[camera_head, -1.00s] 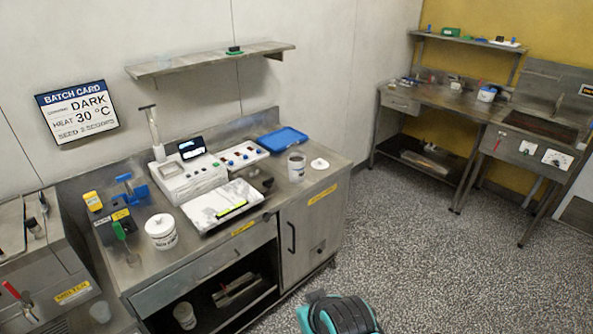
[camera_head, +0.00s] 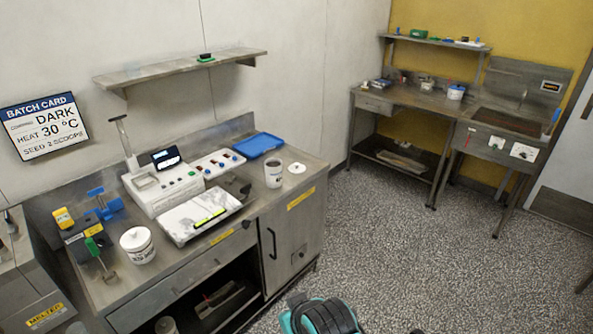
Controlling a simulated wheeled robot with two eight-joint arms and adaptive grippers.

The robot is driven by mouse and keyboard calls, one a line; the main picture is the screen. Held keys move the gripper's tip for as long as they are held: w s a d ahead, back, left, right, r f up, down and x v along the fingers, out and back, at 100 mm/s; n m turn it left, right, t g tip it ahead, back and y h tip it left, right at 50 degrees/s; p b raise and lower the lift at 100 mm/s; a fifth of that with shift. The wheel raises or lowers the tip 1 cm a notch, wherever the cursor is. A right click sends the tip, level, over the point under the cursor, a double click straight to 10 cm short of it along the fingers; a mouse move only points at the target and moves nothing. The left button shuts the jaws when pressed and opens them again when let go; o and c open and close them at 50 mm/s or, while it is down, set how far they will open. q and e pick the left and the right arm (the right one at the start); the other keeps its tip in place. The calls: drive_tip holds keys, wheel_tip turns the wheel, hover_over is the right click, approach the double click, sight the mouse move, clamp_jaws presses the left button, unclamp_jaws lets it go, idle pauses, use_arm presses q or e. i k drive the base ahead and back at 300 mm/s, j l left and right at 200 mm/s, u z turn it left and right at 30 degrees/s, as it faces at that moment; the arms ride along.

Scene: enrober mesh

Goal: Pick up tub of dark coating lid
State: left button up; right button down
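A white tub (camera_head: 273,175) stands upright and open on the right part of the steel counter, with something dark inside. A round white lid (camera_head: 296,168) lies flat on the counter just right of it, apart from it. I cannot read either tub's label. A teal and black part of my own arm shows at the bottom edge, well below the counter top. Neither of my grippers' fingers shows.
The steel counter (camera_head: 108,288) also carries a white machine (camera_head: 165,190), a white tray (camera_head: 200,216), a blue tray (camera_head: 258,145) and a button box (camera_head: 219,163). A wall shelf (camera_head: 180,68) hangs above. Open speckled floor (camera_head: 400,235) lies to the right.

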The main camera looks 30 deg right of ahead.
sight(296, 168)
drive_tip(key=i+l, duration=0.25)
drive_tip(key=l, duration=0.15)
drive_tip(key=i+l+u, duration=0.15)
drive_tip(key=i+l, duration=0.3)
drive_tip(key=l, duration=0.35)
drive_tip(key=i+l+u, duration=0.15)
drive_tip(key=l, duration=0.25)
drive_tip(key=i+l, duration=0.3)
drive_tip(key=l, duration=0.15)
drive_tip(key=i+l+u, duration=0.15)
drive_tip(key=l, duration=0.25)
drive_tip(key=i+l, duration=0.25)
drive_tip(key=l, duration=0.25)
drive_tip(key=i+l+u, duration=0.15)
drive_tip(key=l, duration=0.3)
